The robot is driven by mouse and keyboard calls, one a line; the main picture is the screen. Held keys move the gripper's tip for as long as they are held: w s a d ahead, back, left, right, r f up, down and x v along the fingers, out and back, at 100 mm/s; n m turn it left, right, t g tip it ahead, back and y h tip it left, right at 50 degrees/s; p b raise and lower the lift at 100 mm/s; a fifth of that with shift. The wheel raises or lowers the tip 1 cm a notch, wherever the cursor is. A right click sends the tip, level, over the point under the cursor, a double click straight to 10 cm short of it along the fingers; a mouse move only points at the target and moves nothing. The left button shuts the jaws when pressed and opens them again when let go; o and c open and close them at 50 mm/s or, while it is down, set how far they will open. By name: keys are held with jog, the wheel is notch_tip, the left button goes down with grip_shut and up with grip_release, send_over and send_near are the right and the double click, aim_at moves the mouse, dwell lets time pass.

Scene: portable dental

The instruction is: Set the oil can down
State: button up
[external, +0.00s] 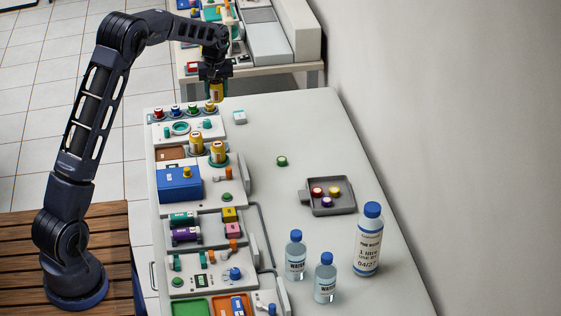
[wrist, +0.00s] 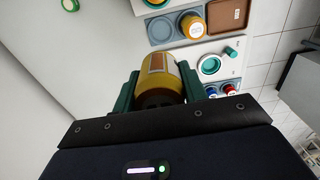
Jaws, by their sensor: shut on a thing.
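The oil can is a yellow can with a brown and white label, held in my gripper (external: 214,78). In the external view the can (external: 216,93) hangs below the jaws, near the far left end of the white table. In the wrist view the can (wrist: 160,72) sits between the two green fingers of my gripper (wrist: 160,84), which are shut on its sides. Its lower end is dark in that view. I cannot tell how far it is above the table.
Coloured knobs (external: 192,108) line the panel at the far end. Table between is clear.

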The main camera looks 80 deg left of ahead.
send_over(244, 136)
jog(key=s, duration=0.1)
jog(key=f, duration=1.3)
jog(key=w+f, duration=0.1)
jog(key=f, duration=0.6)
jog(key=shift+d+f, duration=0.1)
jog(key=shift+f, duration=0.1)
jog(key=o, duration=1)
notch_tip(244, 136, up, 12)
